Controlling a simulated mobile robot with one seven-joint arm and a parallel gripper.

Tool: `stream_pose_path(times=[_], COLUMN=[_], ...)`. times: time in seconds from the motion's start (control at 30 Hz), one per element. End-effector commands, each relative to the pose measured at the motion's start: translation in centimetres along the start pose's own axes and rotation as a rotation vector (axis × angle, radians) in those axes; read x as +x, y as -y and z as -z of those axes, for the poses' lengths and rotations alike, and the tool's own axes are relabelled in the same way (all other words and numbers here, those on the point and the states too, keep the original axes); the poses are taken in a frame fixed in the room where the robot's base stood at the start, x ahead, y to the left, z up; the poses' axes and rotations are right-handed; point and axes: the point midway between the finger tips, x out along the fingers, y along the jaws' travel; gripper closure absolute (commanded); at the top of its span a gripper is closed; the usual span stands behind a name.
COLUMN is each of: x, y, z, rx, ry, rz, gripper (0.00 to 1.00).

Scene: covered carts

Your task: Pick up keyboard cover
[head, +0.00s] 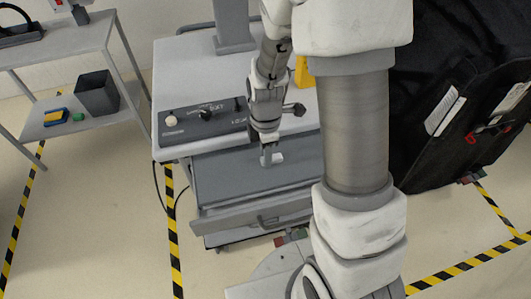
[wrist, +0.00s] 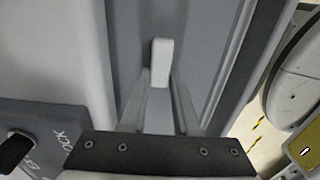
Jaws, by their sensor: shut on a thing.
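The keyboard cover (head: 225,177) is a flat grey panel at the front of the cart, below the control panel. It also fills the middle of the wrist view (wrist: 205,45). A small pale upright tab (wrist: 161,58) stands on it. My gripper (head: 268,158) points down at the cover's middle, with its fingertips at the tab. In the wrist view the fingers (wrist: 160,98) lie on either side of the tab, shut on it. The cover looks level, and I cannot tell whether it is raised at all. My arm hides the cart's right side.
The black control panel (head: 205,118) with knobs is just behind the cover. A grey drawer front (head: 255,216) with a handle sits below it. A side shelf (head: 55,125) holds a dark bin (head: 97,93) at left. A large black covered thing (head: 450,120) stands at right.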

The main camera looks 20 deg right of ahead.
Motion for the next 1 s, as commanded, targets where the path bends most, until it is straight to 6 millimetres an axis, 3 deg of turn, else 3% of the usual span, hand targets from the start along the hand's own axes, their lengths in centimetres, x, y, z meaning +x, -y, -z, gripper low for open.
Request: stream_pose_path(times=[1.0], x=[0.0], y=[3.1], z=[0.0], rx=[0.0], ry=[0.0], rz=[0.0], gripper=[1.0])
